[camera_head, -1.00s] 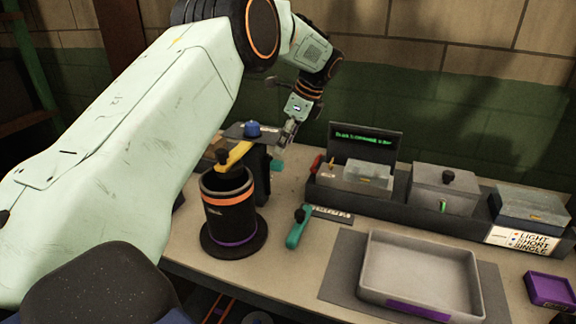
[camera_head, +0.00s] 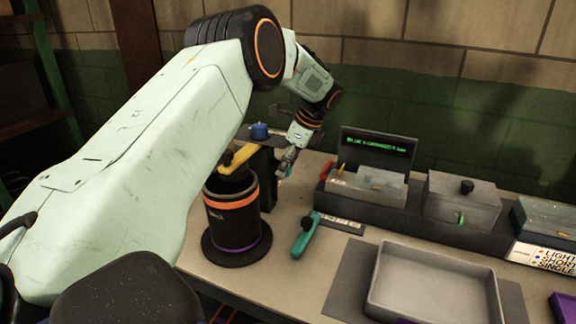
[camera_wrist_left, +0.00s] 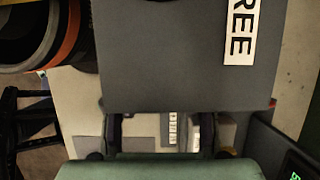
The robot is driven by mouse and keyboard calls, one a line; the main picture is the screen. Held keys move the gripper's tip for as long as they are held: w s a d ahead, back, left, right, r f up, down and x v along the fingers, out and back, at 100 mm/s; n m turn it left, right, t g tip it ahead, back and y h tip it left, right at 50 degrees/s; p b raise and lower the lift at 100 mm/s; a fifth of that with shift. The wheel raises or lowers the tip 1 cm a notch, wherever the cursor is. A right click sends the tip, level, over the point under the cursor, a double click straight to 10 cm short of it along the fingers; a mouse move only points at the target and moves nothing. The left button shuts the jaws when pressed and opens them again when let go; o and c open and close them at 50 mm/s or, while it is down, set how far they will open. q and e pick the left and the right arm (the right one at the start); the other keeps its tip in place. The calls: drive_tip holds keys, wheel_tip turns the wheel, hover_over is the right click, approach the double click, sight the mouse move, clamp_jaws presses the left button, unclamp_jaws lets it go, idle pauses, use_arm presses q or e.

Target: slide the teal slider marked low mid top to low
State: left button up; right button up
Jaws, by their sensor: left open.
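A small teal piece (camera_head: 289,172), which looks like the slider, sticks out at the right side of a black post (camera_head: 265,172) on the bench. Its low, mid and top marks are too small to read. My left gripper (camera_head: 285,164) is open and points down right at this teal piece. I cannot tell whether it touches. In the left wrist view my two dark fingers (camera_wrist_left: 161,134) show apart, partly hidden behind a grey plate (camera_wrist_left: 185,55) with a white label. The teal piece is not visible there. My right gripper is not in view.
A black canister (camera_head: 232,215) with an orange band stands left of the post, under a yellow arm (camera_head: 238,158). A grey tray (camera_head: 430,285) and a bin rack (camera_head: 400,210) are right.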

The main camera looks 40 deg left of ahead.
use_arm(q)
drive_tip(key=shift+a+f, duration=0.1)
drive_tip(key=shift+f, duration=0.3)
drive_tip(key=shift+c, duration=0.4)
clamp_jaws()
